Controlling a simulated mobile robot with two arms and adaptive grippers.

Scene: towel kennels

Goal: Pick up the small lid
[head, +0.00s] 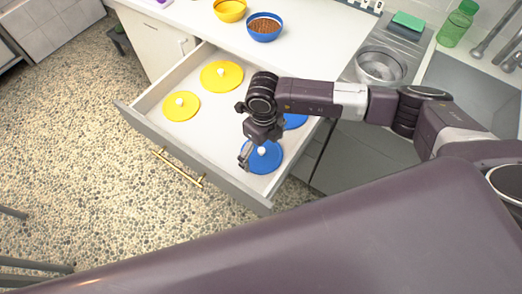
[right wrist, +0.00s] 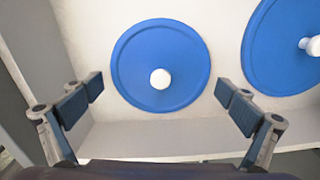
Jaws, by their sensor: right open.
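Two blue lids with white knobs lie flat in the open drawer. The smaller blue lid (head: 268,164) is at the drawer's front right; in the right wrist view this lid (right wrist: 160,40) is whole, centred between and ahead of the fingers. The larger blue lid (right wrist: 275,60) is cut off at that view's right edge; in the head view this lid (head: 296,121) is mostly hidden behind my arm. My right gripper (right wrist: 161,90) is open and empty above the smaller blue lid, apart from it. In the head view the gripper (head: 254,150) partly covers that lid. My left gripper is out of view.
The drawer (head: 229,184) also holds a small yellow lid (head: 180,112) and a larger yellow lid (head: 221,82). A blue bowl of brown pieces (head: 264,37) and a yellow bowl (head: 230,16) stand on the counter. A metal bowl (head: 380,68) and green bottle (head: 453,30) are at right.

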